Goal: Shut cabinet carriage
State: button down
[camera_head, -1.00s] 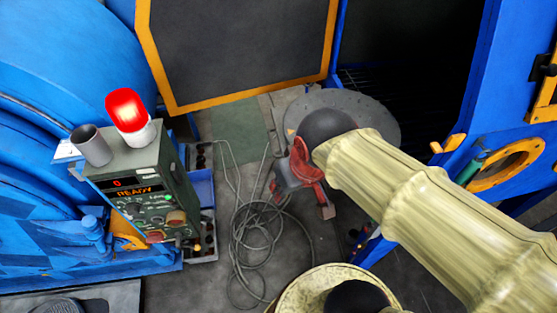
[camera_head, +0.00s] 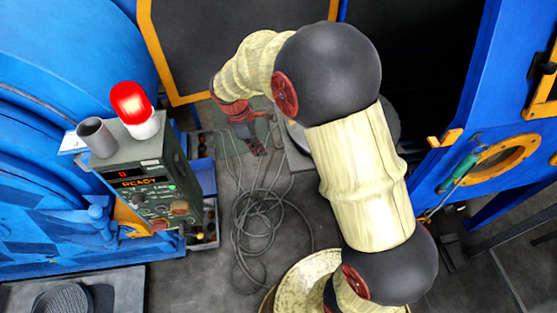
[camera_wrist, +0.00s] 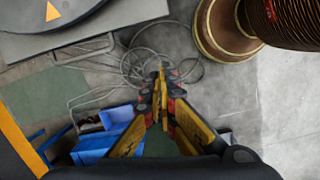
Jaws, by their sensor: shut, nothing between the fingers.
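The cabinet carriage shows as a grey plate with a round disc (camera_head: 392,122) in front of the dark cabinet opening (camera_head: 425,60). My arm hides most of it. In the wrist view a grey platform edge (camera_wrist: 125,14), seemingly the carriage, is at the upper left with a bent grey tube (camera_wrist: 75,52) beside it. My gripper (camera_head: 257,150) points down over the floor, left of the plate. In the wrist view my gripper (camera_wrist: 161,72) is shut and empty, its tips over the cables. I cannot tell how high it is.
An orange-edged dark panel (camera_head: 235,45) stands behind my arm. Loose cables (camera_head: 265,225) lie on the floor. A control box with a red lamp (camera_head: 131,103) stands left, near blue bins (camera_head: 203,175). A blue door (camera_head: 510,110) is at the right.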

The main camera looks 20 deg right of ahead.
jog(key=s+d+f+n+b, duration=0.1)
jog(key=d+f+b, duration=0.3)
jog(key=f, duration=0.5)
jog(key=shift+d+n+b, duration=0.3)
jog(key=shift+d+n, duration=0.3)
jog(key=shift+d, duration=0.65)
jog(key=shift+s, duration=0.1)
jog(key=s+d+p, duration=0.3)
jog(key=d+p, duration=0.2)
jog(key=d, duration=0.8)
jog(key=s+d+p, duration=0.3)
jog(key=d+p, duration=0.3)
jog(key=d, duration=0.8)
jog(key=s+d+p, duration=0.3)
jog(key=d+p, duration=0.3)
jog(key=d, duration=0.8)
jog(key=shift+s+d, duration=0.1)
jog(key=shift+s, duration=0.3)
